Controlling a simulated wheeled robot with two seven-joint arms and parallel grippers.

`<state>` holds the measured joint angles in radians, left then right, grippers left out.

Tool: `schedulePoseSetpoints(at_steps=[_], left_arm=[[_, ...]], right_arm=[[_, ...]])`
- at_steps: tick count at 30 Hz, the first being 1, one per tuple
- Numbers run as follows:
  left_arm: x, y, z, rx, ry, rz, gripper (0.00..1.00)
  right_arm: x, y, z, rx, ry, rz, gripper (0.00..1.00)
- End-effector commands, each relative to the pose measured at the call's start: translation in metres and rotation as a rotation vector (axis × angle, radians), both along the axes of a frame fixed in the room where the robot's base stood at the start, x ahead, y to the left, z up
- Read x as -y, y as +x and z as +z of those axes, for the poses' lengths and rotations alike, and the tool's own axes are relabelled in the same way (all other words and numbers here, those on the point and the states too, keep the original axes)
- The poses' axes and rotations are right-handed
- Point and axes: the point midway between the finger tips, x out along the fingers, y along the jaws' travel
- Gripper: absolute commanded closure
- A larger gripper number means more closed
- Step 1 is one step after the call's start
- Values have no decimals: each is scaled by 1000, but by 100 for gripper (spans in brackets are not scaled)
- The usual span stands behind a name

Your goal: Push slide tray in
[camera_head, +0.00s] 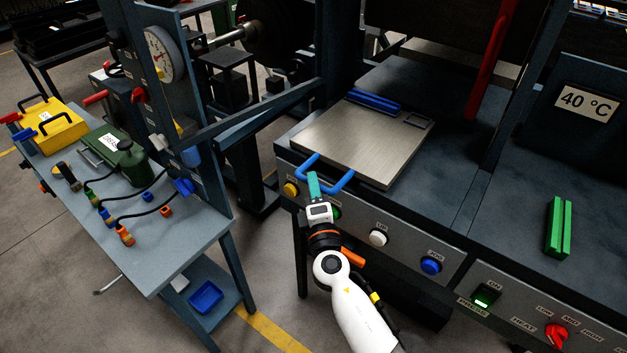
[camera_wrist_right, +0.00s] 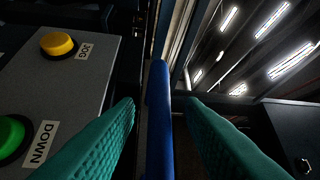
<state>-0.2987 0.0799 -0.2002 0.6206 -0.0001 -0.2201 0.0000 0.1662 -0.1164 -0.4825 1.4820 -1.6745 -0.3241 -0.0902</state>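The slide tray (camera_head: 355,142) is a flat metal plate on the dark press bed, with its front edge at the bed's front. A blue bar handle (camera_head: 343,182) sticks out from its front edge. My right gripper (camera_head: 313,184) is at the left part of this handle, its teal fingers pointing up at it. In the right wrist view the blue handle bar (camera_wrist_right: 159,125) runs between the two teal fingers (camera_wrist_right: 158,104), with a gap visible on each side. The fingers are apart and not closed on it. My left gripper is in neither view.
The front panel below the tray has a yellow button (camera_head: 290,189), a white button (camera_head: 378,237) and a blue button (camera_head: 431,265). A green bar (camera_head: 558,228) lies on the right surface. A side table (camera_head: 190,232) with hoses and a green canister (camera_head: 118,153) stands left.

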Motion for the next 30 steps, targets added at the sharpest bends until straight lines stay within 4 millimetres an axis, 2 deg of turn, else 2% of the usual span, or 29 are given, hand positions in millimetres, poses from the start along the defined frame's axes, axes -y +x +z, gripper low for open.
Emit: schedulePoseSetpoints(at_steps=[6, 14, 17, 21, 27, 30], left_arm=[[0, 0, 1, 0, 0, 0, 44], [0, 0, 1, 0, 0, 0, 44], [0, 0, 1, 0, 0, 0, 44], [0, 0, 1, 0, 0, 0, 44], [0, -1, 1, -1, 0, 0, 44], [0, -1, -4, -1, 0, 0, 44]], right_arm=[[-2, 16, 2, -1, 0, 0, 64], [-3, 17, 2, -1, 0, 0, 64], [-3, 17, 2, -1, 0, 0, 77], [-3, 17, 2, -1, 0, 0, 100], [-3, 17, 1, -1, 0, 0, 100], [2, 24, 0, -1, -1, 0, 100]])
